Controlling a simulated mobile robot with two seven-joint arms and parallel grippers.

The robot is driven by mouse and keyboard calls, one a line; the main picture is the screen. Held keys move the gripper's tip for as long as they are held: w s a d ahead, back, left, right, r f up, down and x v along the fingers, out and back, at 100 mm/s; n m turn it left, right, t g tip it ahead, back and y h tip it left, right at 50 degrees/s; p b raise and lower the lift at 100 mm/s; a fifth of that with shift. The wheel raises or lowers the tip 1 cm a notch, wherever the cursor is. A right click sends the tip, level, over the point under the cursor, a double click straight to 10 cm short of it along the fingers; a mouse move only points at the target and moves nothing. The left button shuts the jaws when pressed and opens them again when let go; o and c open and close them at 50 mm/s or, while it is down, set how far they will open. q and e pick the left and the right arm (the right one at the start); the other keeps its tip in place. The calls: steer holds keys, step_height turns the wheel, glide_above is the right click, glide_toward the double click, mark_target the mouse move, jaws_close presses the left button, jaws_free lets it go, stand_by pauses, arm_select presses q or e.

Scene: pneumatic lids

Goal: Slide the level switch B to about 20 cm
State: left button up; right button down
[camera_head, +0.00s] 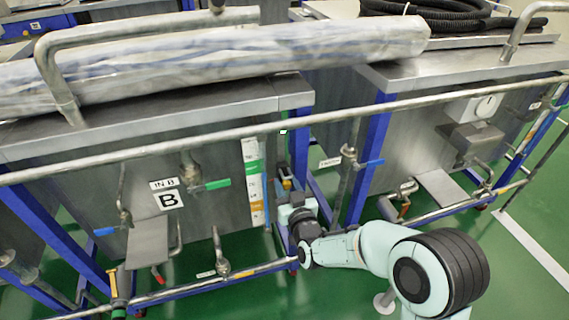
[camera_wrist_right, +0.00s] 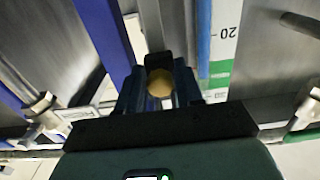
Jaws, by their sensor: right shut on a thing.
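My right gripper (camera_head: 287,186) is at the right edge of tank B, just right of the level scale (camera_head: 253,183). In the right wrist view the gripper (camera_wrist_right: 160,88) is shut on a round yellow part, which I take to be the level switch B (camera_wrist_right: 160,83). The scale also shows there (camera_wrist_right: 224,45), beside the gripper, with a "20" mark and a green band. The dark fingers hide most of the switch, and its exact reading cannot be told. My left gripper is not in view.
Tank B (camera_head: 169,200) carries its label, pipes and valves with green and blue handles. A long horizontal pipe (camera_head: 210,138) crosses in front of the tanks. A blue frame post (camera_head: 372,160) stands to the right of the gripper. Green floor (camera_head: 345,295) lies open in front.

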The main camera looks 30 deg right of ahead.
steer(key=shift+f, duration=1.35)
steer(key=c, duration=0.8)
jaws_free()
steer(key=shift+c, duration=0.2)
steer(key=shift+r, duration=0.1)
steer(key=v, duration=0.6)
